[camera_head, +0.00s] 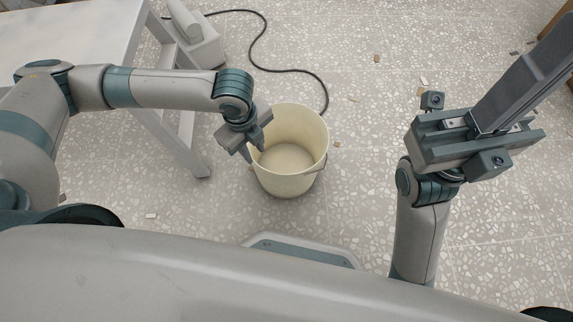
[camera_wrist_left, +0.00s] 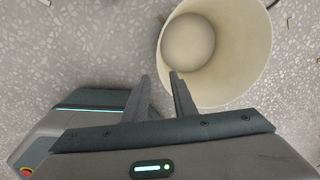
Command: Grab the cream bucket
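The cream bucket (camera_head: 290,180) stands upright on the floor, open at the top and empty, with a thin handle hanging at its right side. In the left wrist view the bucket (camera_wrist_left: 240,75) fills the upper right. My left gripper (camera_head: 254,152) is at the bucket's left rim, fingers pointing down. In the left wrist view its fingers (camera_wrist_left: 160,74) are apart, one outside the bucket and one over its inner side. I cannot tell whether either touches the wall. My right gripper (camera_head: 525,75) is raised at the right, away from the bucket; its finger gap does not show.
A pale table (camera_head: 75,35) stands at the upper left, its leg (camera_head: 180,145) left of the bucket. A light grey device (camera_head: 195,35) lies behind it, and a black cable (camera_head: 290,70) runs behind the bucket. Small chips litter the terrazzo floor (camera_head: 370,130); the floor right of the bucket is mostly free.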

